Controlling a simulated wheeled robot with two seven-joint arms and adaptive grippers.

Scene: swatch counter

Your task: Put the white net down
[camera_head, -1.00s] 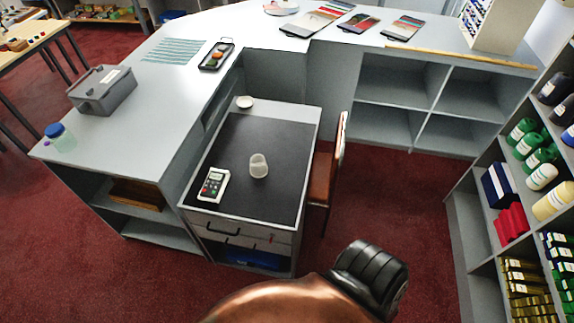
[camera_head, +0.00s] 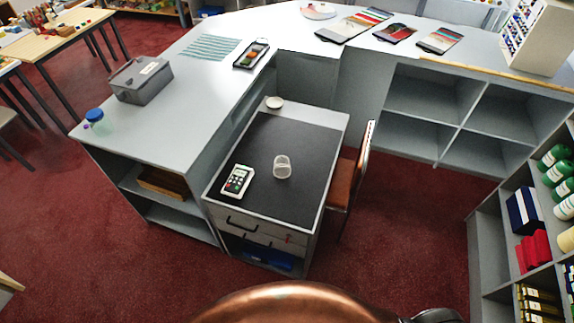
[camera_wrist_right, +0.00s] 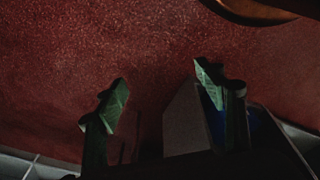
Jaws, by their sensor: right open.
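A small whitish, see-through cup-shaped thing, which looks like the white net (camera_head: 282,167), rests on the black top of the low drawer desk (camera_head: 262,203). No gripper touches it. My right gripper (camera_wrist_right: 163,92) shows in the right wrist view with its two greenish fingers wide apart. Nothing is held between them, and red floor lies beyond. The net cannot be made out in that view. My left gripper is not in view.
A white keypad device (camera_head: 237,181) lies left of the net, and a small white dish (camera_head: 274,102) sits at the desk's back edge. A brown chair (camera_head: 345,182) stands close on the right. Bottle shelves (camera_head: 485,238) stand far right.

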